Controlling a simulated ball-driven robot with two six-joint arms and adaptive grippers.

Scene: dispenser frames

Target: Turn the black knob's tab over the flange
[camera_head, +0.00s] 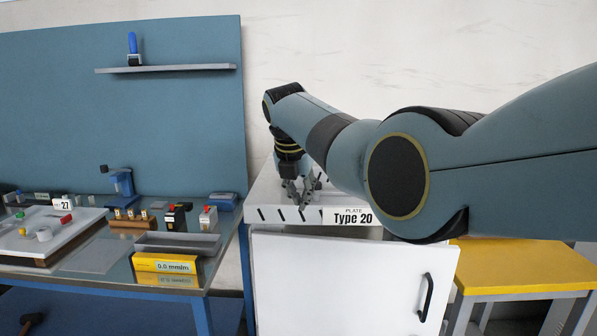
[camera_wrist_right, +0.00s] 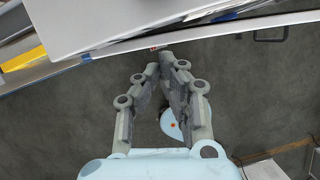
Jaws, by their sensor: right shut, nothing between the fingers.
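My right gripper (camera_head: 299,198) is at the front part of the white cabinet top (camera_head: 262,196), just behind its front edge, pointing down. In the right wrist view its fingers (camera_wrist_right: 162,62) are closed together with nothing between them. A small dark and red detail (camera_wrist_right: 157,48) shows just beyond the fingertips, at the edge of the white surface; it is too small to identify. I cannot make out the black knob, its tab or the flange; my right gripper and arm cover part of the cabinet top. My left gripper is not in view.
A "Type 20" plate (camera_head: 352,217) is on the cabinet's front edge, above a white door (camera_head: 345,285) with a black handle (camera_head: 426,297). A yellow-topped stool (camera_head: 520,265) stands at right.

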